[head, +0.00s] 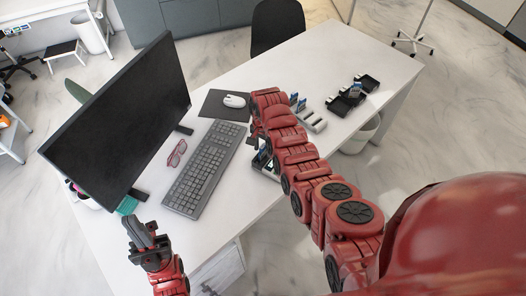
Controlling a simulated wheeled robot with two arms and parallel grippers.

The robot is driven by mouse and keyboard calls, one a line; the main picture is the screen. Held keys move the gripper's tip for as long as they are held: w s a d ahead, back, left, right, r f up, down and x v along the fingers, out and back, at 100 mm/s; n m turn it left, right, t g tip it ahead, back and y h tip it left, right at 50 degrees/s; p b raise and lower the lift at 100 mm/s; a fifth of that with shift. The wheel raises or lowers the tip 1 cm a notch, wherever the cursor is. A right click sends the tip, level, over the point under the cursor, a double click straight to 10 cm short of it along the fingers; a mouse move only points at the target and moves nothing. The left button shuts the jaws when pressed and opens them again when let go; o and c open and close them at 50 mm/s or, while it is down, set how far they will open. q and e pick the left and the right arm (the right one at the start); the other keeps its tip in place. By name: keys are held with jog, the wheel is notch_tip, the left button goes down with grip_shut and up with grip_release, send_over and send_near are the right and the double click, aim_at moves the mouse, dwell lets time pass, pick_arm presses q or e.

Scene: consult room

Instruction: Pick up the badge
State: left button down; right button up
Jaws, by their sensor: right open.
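I cannot single out the badge for certain. Small blue card-like items stand in holders on the white desk (208,219), one group (297,102) just right of my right forearm and one (357,88) farther right. Another holder (263,159) is partly hidden behind my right arm. My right gripper (255,138) points down over the desk by the keyboard's far end, open, largely hidden by its own wrist. My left gripper (141,232) is at the desk's near left, below the monitor; its dark fingers are too small to judge, and nothing shows in it.
A monitor (120,110) stands at the left. A keyboard (206,168), pink glasses (177,153) and a white mouse (234,101) on a dark pad lie in the middle. Black trays (345,104) sit at the right. A chair (277,25) stands behind; the desk's far right is clear.

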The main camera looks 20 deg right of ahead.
grip_shut()
dwell(0.3)
jog(key=shift+r, duration=0.1)
